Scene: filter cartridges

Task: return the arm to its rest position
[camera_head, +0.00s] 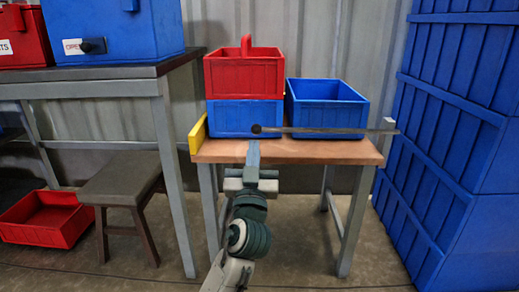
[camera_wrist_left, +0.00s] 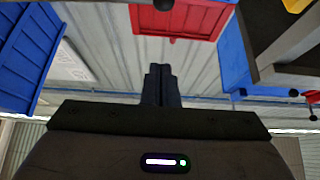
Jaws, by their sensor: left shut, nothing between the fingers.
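My left gripper (camera_head: 253,150) is in front of the small wooden-topped table (camera_head: 300,150), its arm reaching up from the bottom of the head view. The fingers are together and hold nothing. In the left wrist view the shut dark fingers (camera_wrist_left: 161,84) point up the picture, with no object between them. My right gripper is in neither view.
On the table, a red bin (camera_head: 243,78) sits on a blue bin (camera_head: 243,116), beside an open blue bin (camera_head: 325,110). A thin dark bar (camera_head: 330,131) crosses their front. A stool (camera_head: 122,182) stands left; tall blue stacks (camera_head: 450,110) stand right.

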